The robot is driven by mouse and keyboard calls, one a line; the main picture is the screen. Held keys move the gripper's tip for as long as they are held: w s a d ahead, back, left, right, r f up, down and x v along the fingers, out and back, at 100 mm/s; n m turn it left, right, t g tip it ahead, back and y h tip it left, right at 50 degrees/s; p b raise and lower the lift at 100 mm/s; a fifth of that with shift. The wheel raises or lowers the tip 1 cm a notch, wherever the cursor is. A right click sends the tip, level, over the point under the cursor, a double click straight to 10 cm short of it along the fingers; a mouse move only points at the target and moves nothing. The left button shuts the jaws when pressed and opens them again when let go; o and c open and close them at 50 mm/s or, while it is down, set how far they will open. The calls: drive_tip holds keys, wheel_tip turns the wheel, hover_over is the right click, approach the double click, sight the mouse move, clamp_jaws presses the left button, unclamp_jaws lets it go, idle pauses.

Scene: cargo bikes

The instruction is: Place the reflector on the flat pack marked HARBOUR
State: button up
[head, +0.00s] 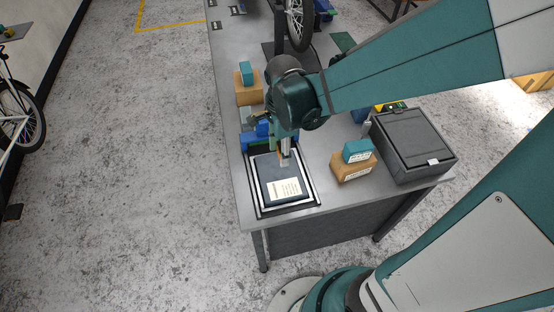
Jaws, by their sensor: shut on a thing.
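My gripper (285,160) points down over a dark flat pack (265,168) with a pale printed label, near the table's front left corner. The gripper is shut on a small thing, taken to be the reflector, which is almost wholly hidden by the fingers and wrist. I cannot tell whether it touches the pack. The pack lies in a dark tray with a pale inner border (312,197). The label's print is too small to read, so I cannot tell if it says HARBOUR.
A tan box with a teal block (358,151) stands right of the tray; a similar pair (247,92) stands farther back. A large dark grey case (413,143) fills the right end. Blue items (254,139) sit just behind the tray. A bicycle wheel (299,22) is at the back.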

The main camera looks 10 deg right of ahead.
drive_tip(key=shift+s, duration=0.1)
idle(0.3)
hover_over(282, 174)
drive_tip(key=shift+a+f+b, duration=0.1)
drive_tip(key=shift+f+b, duration=0.35)
drive_tip(key=shift+f, duration=2.5)
drive_tip(key=shift+f+b, duration=0.35)
drive_tip(key=shift+f, duration=1.75)
drive_tip(key=shift+f, duration=0.15)
drive_tip(key=o, duration=0.8)
drive_tip(key=shift+r, duration=0.2)
drive_tip(key=shift+r+p, duration=0.95)
drive_tip(key=shift+r, duration=5.05)
